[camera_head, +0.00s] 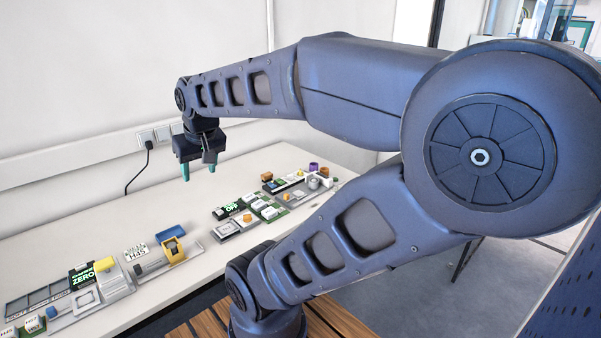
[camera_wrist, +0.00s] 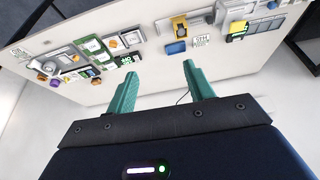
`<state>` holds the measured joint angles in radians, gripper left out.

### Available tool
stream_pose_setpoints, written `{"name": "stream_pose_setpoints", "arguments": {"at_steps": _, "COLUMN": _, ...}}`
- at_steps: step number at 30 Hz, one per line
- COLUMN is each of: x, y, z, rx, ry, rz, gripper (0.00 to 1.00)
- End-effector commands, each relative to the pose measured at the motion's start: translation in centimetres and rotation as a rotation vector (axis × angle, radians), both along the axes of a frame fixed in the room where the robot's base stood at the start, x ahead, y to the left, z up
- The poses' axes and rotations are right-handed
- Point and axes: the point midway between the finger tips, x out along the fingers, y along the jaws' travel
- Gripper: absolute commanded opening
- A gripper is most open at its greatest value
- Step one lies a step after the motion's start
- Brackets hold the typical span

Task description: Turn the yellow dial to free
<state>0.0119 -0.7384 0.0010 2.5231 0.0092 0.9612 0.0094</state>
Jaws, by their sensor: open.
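In the wrist view, an orange knob (camera_wrist: 113,43) shows on that device's panel. Which knob is the yellow dial, and its setting, is too small to tell. My gripper (camera_head: 198,170) is open and empty, pointing down above the back of the bench, to the left of that device and apart from everything. Its green fingers (camera_wrist: 160,72) are spread in the wrist view.
A device with a ZERO display (camera_head: 83,275) and a yellow block (camera_head: 104,264) stands at the left. A yellow frame (camera_head: 174,251) and blue block (camera_head: 171,232) are near the middle. More parts, including a purple one (camera_head: 313,167), lie at the right. The bench's back strip is clear.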

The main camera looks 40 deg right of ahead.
Motion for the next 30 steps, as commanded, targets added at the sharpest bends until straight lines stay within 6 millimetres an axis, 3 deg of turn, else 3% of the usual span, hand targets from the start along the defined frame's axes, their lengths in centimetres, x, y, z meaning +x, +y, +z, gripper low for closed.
{"name": "stream_pose_setpoints", "arguments": {"at_steps": 5, "x": 3.3, "y": -1.3, "z": 1.6, "rx": 0.061, "ry": 0.034, "rz": -0.113, "gripper": 0.53}}
{"name": "stream_pose_setpoints", "arguments": {"at_steps": 14, "x": 10.8, "y": -5.4, "z": 4.0, "rx": 0.200, "ry": 0.098, "rz": -0.381, "gripper": 0.53}}
{"name": "stream_pose_setpoints", "arguments": {"at_steps": 23, "x": 18.3, "y": -11.6, "z": 4.8, "rx": 0.327, "ry": 0.155, "rz": -0.654, "gripper": 0.53}}
{"name": "stream_pose_setpoints", "arguments": {"at_steps": 30, "x": 23.7, "y": -17.9, "z": 4.0, "rx": 0.423, "ry": 0.194, "rz": -0.873, "gripper": 0.53}}
